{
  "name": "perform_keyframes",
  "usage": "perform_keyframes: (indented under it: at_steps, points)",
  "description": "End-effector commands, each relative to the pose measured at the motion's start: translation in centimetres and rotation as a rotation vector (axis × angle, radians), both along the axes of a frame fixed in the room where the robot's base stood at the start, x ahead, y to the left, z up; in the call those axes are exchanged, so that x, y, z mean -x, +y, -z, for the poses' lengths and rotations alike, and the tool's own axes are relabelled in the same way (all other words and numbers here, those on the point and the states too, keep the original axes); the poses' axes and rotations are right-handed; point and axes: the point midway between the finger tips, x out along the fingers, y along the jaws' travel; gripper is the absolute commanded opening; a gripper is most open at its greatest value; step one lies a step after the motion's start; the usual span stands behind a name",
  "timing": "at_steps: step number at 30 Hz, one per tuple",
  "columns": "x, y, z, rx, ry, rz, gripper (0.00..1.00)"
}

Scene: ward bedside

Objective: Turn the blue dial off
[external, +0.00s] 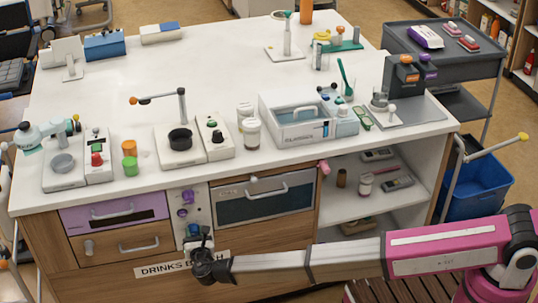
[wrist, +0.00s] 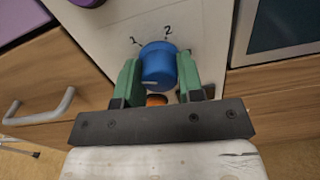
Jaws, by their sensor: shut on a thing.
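The blue dial (wrist: 158,62) sits on a pale panel (wrist: 205,20) and shows in the wrist view between the two green fingers of my gripper (wrist: 159,75). The fingers are shut on its left and right sides. The marks "1" and "2" are drawn on the panel above the dial. A pale line shows on the dial's near lower face. An orange part (wrist: 156,99) peeks out below it. In the external view my gripper (external: 199,243) is at the low end of the narrow panel (external: 203,204), largely hiding the dial there.
A drawer handle (wrist: 42,112) lies to the left and a dark oven-like front (wrist: 283,25) to the right. In the external view, purple knobs (external: 187,196) sit higher on the panel.

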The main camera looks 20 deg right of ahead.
Motion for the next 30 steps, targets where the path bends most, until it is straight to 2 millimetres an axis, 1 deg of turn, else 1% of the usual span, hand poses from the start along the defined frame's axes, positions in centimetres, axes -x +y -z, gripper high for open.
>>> perform_keyframes:
  at_steps: [6,12,21,30]
  points:
    - [0.04,-0.05,0.04,0.171,0.001,0.000,0.11]
    - [0.05,-0.06,0.03,0.284,0.001,0.000,0.11]
    - [0.06,-0.06,0.04,0.362,0.001,0.000,0.11]
    - [0.06,-0.06,0.04,0.373,0.001,0.000,0.11]
